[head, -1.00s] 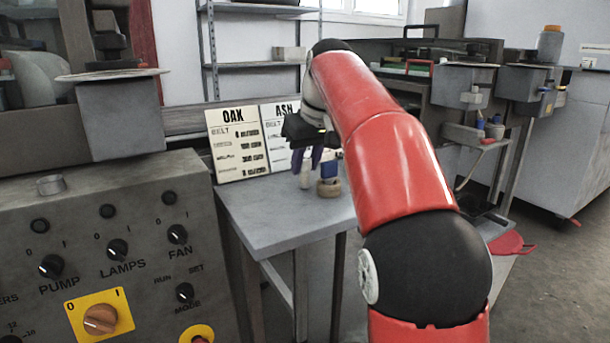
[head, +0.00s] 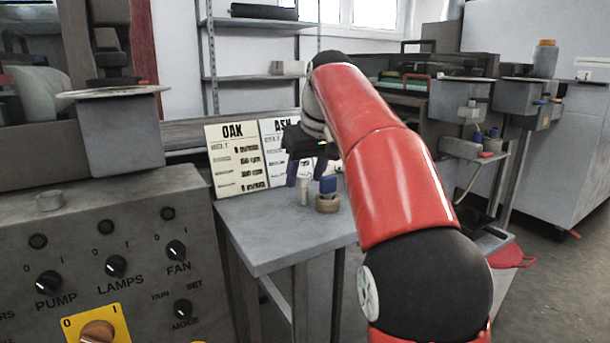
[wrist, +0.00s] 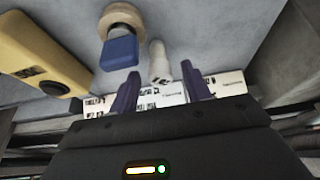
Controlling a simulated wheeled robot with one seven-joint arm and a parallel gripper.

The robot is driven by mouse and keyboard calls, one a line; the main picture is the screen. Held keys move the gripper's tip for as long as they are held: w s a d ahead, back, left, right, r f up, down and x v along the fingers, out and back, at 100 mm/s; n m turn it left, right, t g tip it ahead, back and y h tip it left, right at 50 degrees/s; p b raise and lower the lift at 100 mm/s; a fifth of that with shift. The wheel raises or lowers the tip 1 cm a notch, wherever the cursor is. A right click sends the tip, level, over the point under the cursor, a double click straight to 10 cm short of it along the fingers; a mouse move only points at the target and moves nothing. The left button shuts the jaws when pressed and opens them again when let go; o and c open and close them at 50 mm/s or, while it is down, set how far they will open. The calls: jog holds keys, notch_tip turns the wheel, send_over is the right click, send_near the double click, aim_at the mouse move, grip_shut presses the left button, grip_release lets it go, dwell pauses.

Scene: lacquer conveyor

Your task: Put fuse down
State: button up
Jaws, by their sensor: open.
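The fuse (head: 304,191) is a small pale cylinder. It stands upright on the grey table (head: 290,235). My gripper (head: 306,178) is open above it, with its purple fingers apart on either side. In the wrist view the fuse (wrist: 160,62) shows beyond and between the spread fingers of my gripper (wrist: 160,75), clear of both. A small pale piece lies at the right fingertip there; I cannot tell what it is.
A tan ring (head: 327,204) with a blue block (head: 328,184) stands just right of the fuse. OAK (head: 237,160) and ASH (head: 275,150) cards stand behind. A yellow box (wrist: 40,58) shows in the wrist view. The table's front is clear.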

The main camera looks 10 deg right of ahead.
jog(key=p+v, duration=0.3)
jog(key=v, duration=0.8)
jog(key=shift+p, duration=0.4)
jog(key=shift+s, duration=0.1)
